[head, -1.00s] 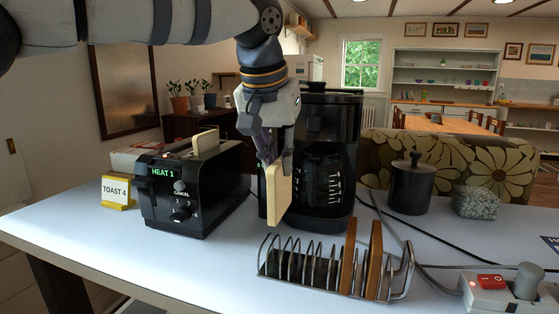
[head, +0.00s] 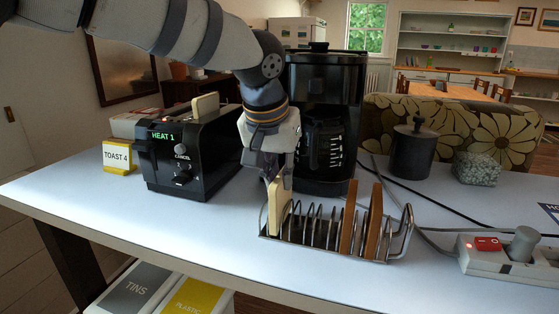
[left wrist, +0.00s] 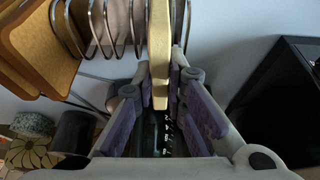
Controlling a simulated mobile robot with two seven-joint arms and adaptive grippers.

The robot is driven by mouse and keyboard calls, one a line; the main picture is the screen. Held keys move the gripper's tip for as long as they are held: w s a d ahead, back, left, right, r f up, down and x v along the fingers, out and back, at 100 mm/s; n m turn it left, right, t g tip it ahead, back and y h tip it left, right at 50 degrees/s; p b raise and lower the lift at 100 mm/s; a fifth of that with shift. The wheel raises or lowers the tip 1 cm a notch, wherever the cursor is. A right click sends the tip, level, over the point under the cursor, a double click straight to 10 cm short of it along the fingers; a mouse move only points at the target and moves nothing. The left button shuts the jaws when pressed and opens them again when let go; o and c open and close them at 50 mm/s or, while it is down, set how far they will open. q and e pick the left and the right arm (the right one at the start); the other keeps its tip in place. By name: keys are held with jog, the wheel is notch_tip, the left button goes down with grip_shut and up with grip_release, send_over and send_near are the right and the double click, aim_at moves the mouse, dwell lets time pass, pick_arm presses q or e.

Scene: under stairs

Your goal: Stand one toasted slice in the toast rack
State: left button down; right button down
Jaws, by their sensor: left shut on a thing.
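My left gripper (head: 277,182) is shut on a pale slice of bread (head: 279,212), held upright by its upper edge. The wire toast rack (head: 383,258) stands on the table, and the slice is at its left end, lined up with the wires. In the left wrist view the slice (left wrist: 160,45) shows between wire loops of the rack (left wrist: 112,30); whether it rests on the base is hidden. Two brown slices (head: 348,217) stand in the right part of the rack. The black toaster (head: 215,160) holds another pale slice (head: 206,105) and reads HEAT 1. My right gripper is out of view.
A black coffee maker (head: 325,95) stands close behind the rack. A power strip (head: 490,262) and cables lie right of it, with a black canister (head: 412,153) and a grey stone-like block (head: 477,168) behind. A TOAST 4 card (head: 117,158) stands left. The table's front left is clear.

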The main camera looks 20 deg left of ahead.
pick_arm(q)
jog(key=shift+f, duration=0.25)
jog(key=c, duration=1.1)
grip_release()
notch_tip(320, 180, up, 8)
jog(key=shift+r, duration=0.1)
